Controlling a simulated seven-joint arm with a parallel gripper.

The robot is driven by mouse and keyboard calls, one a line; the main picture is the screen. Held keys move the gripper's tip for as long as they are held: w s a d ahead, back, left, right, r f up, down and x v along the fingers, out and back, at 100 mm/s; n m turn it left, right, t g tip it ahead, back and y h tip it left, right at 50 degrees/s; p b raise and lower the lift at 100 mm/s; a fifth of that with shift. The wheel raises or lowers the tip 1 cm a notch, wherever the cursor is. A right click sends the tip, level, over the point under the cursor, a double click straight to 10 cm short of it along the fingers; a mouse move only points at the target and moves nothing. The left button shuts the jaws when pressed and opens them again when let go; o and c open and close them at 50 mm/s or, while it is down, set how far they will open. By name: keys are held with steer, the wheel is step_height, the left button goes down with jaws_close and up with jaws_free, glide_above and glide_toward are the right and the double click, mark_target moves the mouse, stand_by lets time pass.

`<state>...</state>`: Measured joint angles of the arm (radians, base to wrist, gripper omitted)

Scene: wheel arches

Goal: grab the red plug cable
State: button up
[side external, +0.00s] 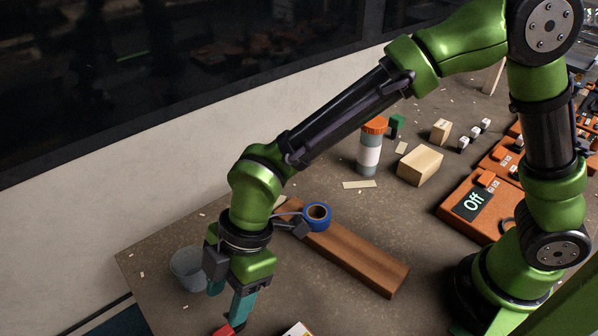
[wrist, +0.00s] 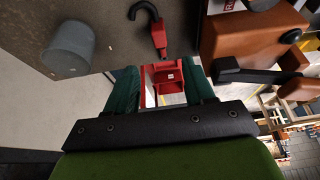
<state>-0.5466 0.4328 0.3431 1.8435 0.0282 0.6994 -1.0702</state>
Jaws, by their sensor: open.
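A red plug (wrist: 159,37) with a short curved black cable (wrist: 144,9) lies on the brown table in the wrist view, just beyond my fingertips. A red block-like piece (wrist: 163,77) with a small pale mark shows between my teal fingers, apart from the plug in the picture. I cannot tell whether the fingers touch it. My gripper (wrist: 162,82) is open. In the side view my gripper (side external: 241,306) points down at the table's front edge, with a bit of red (side external: 223,331) by its tip. The cable is not visible there.
A grey cup (side external: 187,268) stands left of my gripper. A wooden plank (side external: 350,257) and blue tape roll (side external: 317,216) lie to the right. An orange-capped bottle (side external: 370,147), wooden block (side external: 420,165) and orange box reading "Off" (side external: 481,204) stand farther off.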

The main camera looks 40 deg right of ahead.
mark_target(219, 336)
steer(key=x, duration=1)
steer(key=shift+d+f, duration=0.1)
steer(key=shift+f, duration=0.05)
jaws_close()
